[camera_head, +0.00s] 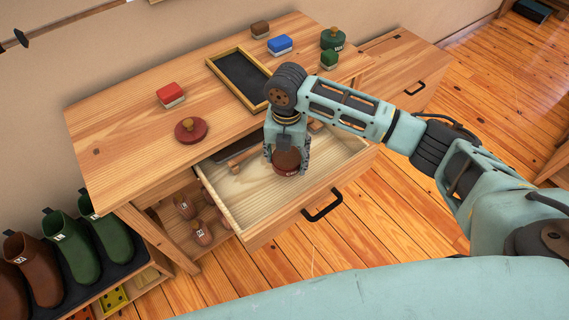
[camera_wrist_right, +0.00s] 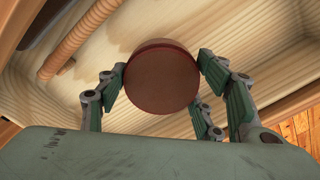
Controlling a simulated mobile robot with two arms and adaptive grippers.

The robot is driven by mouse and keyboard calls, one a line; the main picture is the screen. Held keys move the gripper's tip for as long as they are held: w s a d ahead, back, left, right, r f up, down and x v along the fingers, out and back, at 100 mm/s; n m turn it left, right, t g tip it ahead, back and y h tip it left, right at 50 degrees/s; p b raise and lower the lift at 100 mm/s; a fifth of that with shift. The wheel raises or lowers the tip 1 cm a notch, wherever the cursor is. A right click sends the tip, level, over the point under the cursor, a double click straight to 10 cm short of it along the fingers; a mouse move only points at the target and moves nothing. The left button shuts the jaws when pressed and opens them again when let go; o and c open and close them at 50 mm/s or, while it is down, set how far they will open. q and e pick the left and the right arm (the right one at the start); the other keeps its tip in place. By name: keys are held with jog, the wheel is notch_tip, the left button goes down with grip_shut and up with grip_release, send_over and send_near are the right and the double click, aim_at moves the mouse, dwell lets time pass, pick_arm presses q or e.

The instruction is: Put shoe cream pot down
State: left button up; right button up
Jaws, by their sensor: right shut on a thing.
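The shoe cream pot (camera_head: 287,162) is round and red-brown with a dark label, and it shows no lid. My right gripper (camera_head: 287,155) points down and is shut on it, inside the open drawer (camera_head: 241,213). In the right wrist view the pot (camera_wrist_right: 161,77) sits between the green-padded fingers (camera_wrist_right: 170,95), with the pale drawer floor behind it. I cannot tell whether the pot touches the floor. A red knobbed lid (camera_head: 191,131) lies on the tabletop. My left gripper is out of view.
A wooden-handled tool (camera_head: 243,158) lies in the drawer's back part. Boots (camera_head: 73,243) stand at lower left.

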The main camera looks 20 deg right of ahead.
aim_at(286, 166)
jog(key=shift+f, duration=2.2)
jog(key=shift+f, duration=0.1)
jog(key=o, duration=1.5)
jog(key=shift+o, duration=0.2)
notch_tip(286, 166, up, 12)
jog(key=shift+r, duration=0.15)
